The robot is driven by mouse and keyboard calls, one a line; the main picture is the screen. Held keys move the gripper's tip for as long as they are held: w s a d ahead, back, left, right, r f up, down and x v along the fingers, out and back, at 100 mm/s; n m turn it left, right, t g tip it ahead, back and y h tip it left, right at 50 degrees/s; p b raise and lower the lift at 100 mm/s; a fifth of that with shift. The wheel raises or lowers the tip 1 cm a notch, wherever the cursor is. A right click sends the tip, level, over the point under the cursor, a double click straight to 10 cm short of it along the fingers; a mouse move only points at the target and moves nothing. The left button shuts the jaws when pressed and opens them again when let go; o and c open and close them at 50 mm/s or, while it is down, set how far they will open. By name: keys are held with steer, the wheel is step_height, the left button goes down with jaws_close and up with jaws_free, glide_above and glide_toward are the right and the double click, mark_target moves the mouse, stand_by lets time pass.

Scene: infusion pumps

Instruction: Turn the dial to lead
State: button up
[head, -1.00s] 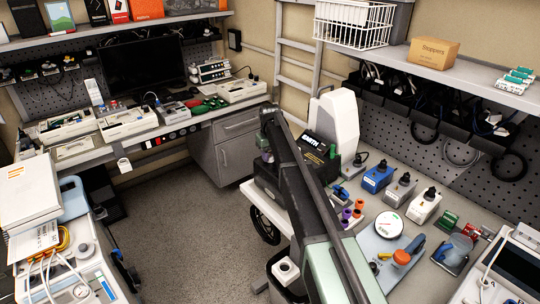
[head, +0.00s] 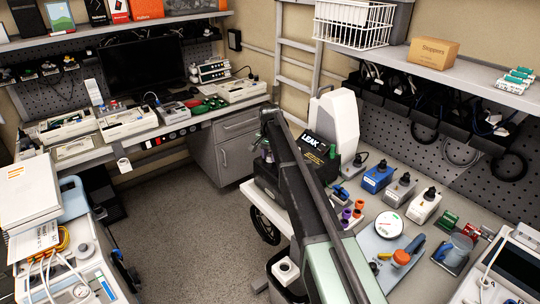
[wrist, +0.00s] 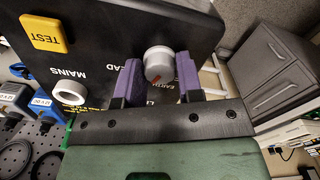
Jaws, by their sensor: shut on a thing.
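The dial (wrist: 158,62) is a pale round knob with a red mark, on the black tester panel (wrist: 105,40) in the wrist view. The red mark is on the knob's lower part in the picture. Lettering ending in "EAD" is left of the dial, "EARTH" just below it. My gripper (wrist: 160,84) has its two purple fingers on either side of the dial, shut on it. In the head view the black tester (head: 275,184) stands on the right bench, its display (head: 311,141) reading "LEAK". My arm hides part of the tester and the dial.
On the panel are a yellow TEST button (wrist: 45,33) and a white ring marked MAINS (wrist: 70,91). A white device (head: 336,122) stands behind the tester. Blue, grey and white blocks (head: 377,179) stand to its right.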

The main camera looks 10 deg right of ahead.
mark_target(270, 156)
steer(key=m, duration=0.4)
steer(key=shift+m, duration=0.3)
steer(key=m, duration=0.4)
steer(key=shift+m, duration=0.4)
steer(key=o, duration=0.9)
steer(key=shift+r, duration=0.1)
step_height(270, 156, up, 11)
steer(key=p, duration=1)
steer(key=shift+p, duration=0.4)
steer(key=shift+f, duration=0.25)
